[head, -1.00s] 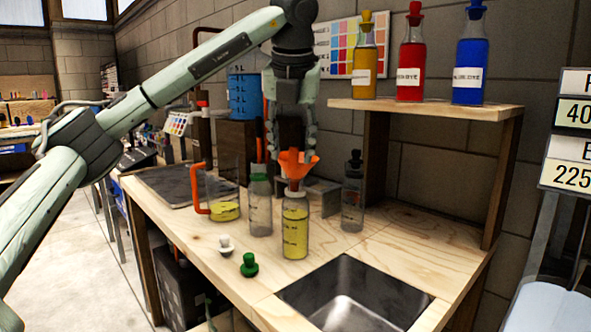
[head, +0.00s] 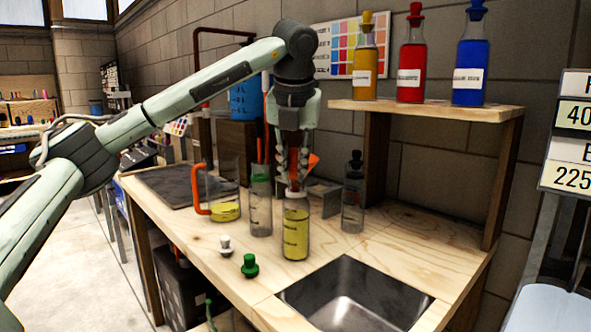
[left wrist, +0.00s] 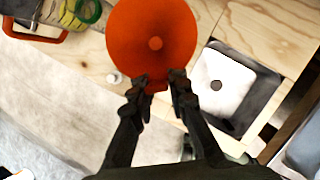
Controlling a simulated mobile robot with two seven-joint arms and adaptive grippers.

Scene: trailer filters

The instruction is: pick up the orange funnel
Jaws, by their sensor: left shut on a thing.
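The orange funnel (head: 313,161) is over the bottle of yellow liquid (head: 296,232) on the wooden bench; fingers partly cover it. Its lower part shows at the bottle's mouth. Whether the spout is still inside the neck cannot be told. My left gripper (head: 293,176) points down from above, around the funnel's height. In the left wrist view, the funnel's round cone (left wrist: 130,35) fills the top middle, and the fingertips (left wrist: 159,84) are shut on its near rim. My right gripper is not in view.
A clear bottle with a green collar (head: 260,205) and an orange-handled jug (head: 222,190) stand left of it. A dark-stoppered bottle (head: 352,200) stands to the right. White (head: 226,245) and green (head: 249,265) stoppers lie in front. A sink (head: 350,295) is front right.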

